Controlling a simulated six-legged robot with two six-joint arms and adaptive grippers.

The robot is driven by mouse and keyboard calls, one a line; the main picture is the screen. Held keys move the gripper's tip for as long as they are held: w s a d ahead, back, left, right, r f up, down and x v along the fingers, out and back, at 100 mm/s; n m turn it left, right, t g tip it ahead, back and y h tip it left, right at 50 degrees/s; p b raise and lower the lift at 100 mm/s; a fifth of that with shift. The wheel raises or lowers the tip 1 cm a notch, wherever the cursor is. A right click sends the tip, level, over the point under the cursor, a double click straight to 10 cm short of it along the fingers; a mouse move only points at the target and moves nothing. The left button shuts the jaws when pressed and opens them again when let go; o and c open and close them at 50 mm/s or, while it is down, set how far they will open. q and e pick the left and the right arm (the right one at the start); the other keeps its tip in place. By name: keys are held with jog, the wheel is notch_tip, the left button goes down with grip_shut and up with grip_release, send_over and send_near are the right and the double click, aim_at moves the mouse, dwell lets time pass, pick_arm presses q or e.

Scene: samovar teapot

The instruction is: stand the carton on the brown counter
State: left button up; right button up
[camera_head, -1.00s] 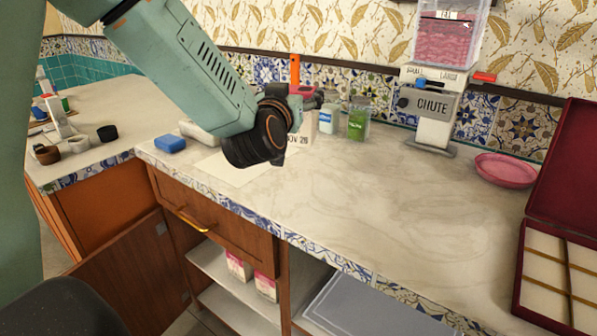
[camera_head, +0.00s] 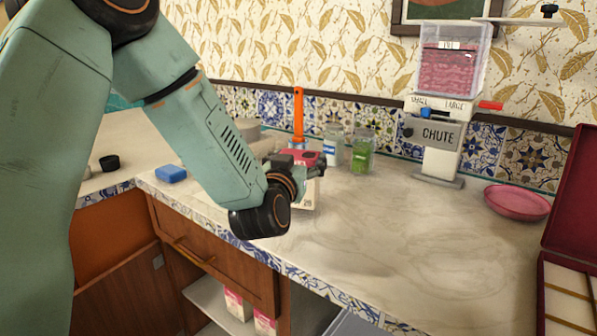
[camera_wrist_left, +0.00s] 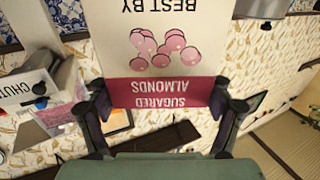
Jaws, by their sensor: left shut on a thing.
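The carton (camera_head: 308,194) is white with a pink top and a printed date. In the left wrist view it (camera_wrist_left: 165,50) shows "Sugared Almonds" on a pink band, with pink almonds and "Best by" on white. My left gripper (camera_head: 312,166) is shut on the carton near its pink top, with one finger on each side in the wrist view. The carton looks upright over the pale marbled counter (camera_head: 400,235) with brown wooden fronts. I cannot tell whether its base touches the counter. My arm hides part of it. My right gripper is not in view.
Behind the carton stand an orange-handled thing (camera_head: 298,112), a white-labelled jar (camera_head: 332,150) and a green jar (camera_head: 362,155). A chute dispenser (camera_head: 437,140), pink dish (camera_head: 517,201) and dark red case (camera_head: 572,210) are to the right. The counter's middle is clear.

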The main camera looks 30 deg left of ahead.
pick_arm(q)
jog(key=shift+w+a+f, duration=0.1)
jog(key=shift+f, duration=0.8)
jog(key=shift+w+a+f, duration=0.15)
jog(key=shift+w+f, duration=0.1)
jog(key=shift+w, duration=0.05)
jog(key=o, duration=1)
jog(key=shift+s, duration=0.1)
jog(key=shift+c, duration=0.2)
jog(key=o, duration=0.3)
jog(key=shift+s+r, duration=0.2)
jog(key=shift+o, duration=0.4)
jog(key=shift+w+f, duration=0.15)
jog(key=shift+w, duration=0.05)
jog(key=shift+s+d, duration=0.25)
jog(key=shift+s, duration=0.25)
jog(key=p+v, duration=0.7)
jog(key=v, duration=0.4)
